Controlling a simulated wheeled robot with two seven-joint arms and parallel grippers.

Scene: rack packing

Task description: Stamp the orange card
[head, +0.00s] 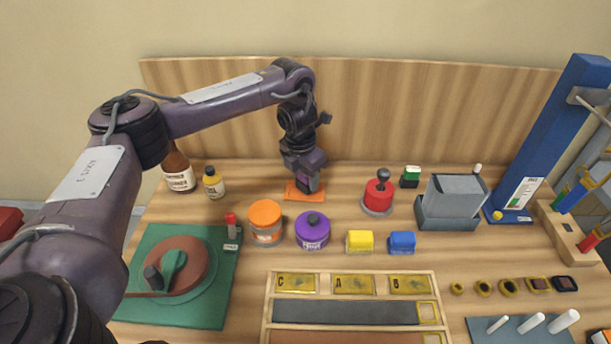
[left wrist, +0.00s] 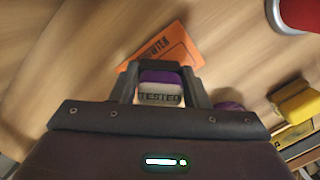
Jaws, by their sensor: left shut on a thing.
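The orange card (head: 291,193) lies flat on the table near the back wooden panel. In the left wrist view the card (left wrist: 168,48) shows dark printed lettering and is partly covered by my gripper. My left gripper (head: 309,187) points down over the right part of the card. In the left wrist view its fingers (left wrist: 160,88) are shut on a stamp (left wrist: 160,98) with a purple top and a white label reading TESTED. The stamp is over or on the card's near edge; I cannot tell whether its face touches. My right gripper is not in view.
In front of the card stand an orange jar (head: 266,222) and a purple jar (head: 312,232). A red-based, dark-knobbed object (head: 378,194) is to the right. Two bottles (head: 179,175) (head: 213,183) stand left. Some bare table lies between the card and the red object.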

